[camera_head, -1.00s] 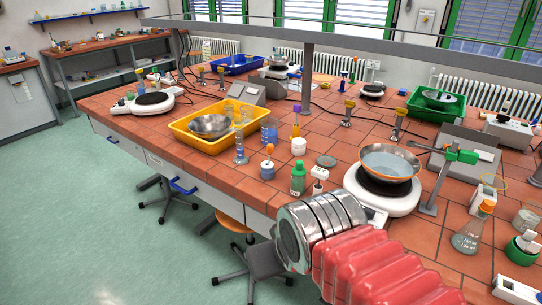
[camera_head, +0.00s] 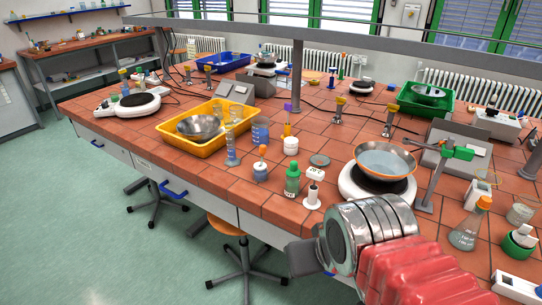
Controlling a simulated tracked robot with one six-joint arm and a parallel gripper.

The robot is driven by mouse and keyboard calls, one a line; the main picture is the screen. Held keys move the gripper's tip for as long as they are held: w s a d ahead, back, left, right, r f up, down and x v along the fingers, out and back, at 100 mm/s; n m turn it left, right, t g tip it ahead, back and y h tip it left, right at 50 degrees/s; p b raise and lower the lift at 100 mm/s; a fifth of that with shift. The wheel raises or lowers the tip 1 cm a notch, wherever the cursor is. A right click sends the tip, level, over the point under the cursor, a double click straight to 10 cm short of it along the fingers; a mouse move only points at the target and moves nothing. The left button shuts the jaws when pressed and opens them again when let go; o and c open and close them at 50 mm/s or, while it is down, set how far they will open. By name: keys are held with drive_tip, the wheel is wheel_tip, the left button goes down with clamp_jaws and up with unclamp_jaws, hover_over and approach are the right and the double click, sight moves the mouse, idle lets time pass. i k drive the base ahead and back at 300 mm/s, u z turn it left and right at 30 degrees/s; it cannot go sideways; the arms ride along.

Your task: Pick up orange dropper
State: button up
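A small bottle with an orange dropper top (camera_head: 262,151) stands upright on the tiled bench (camera_head: 335,183), near its front edge. Its lower part is clear with bluish contents. It stands left of a green bottle (camera_head: 292,180) and right of a graduated cylinder (camera_head: 232,150). My gripper (camera_head: 304,259) shows only as a dark piece at the end of my metal-ringed arm, low in the picture, in front of the bench edge. It is well apart from the dropper. Its fingertips cannot be made out, so I cannot tell whether it is open or holds anything.
A white stand (camera_head: 313,190), a white jar (camera_head: 291,146) and a hotplate (camera_head: 354,187) with a pan (camera_head: 385,161) are to the right. A yellow tray (camera_head: 167,132) is to the left. A stool (camera_head: 226,227) stands below the bench.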

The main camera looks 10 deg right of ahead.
sight(263, 148)
drive_tip(key=u, duration=0.05)
drive_tip(key=i, duration=1)
drive_tip(key=z, duration=0.05)
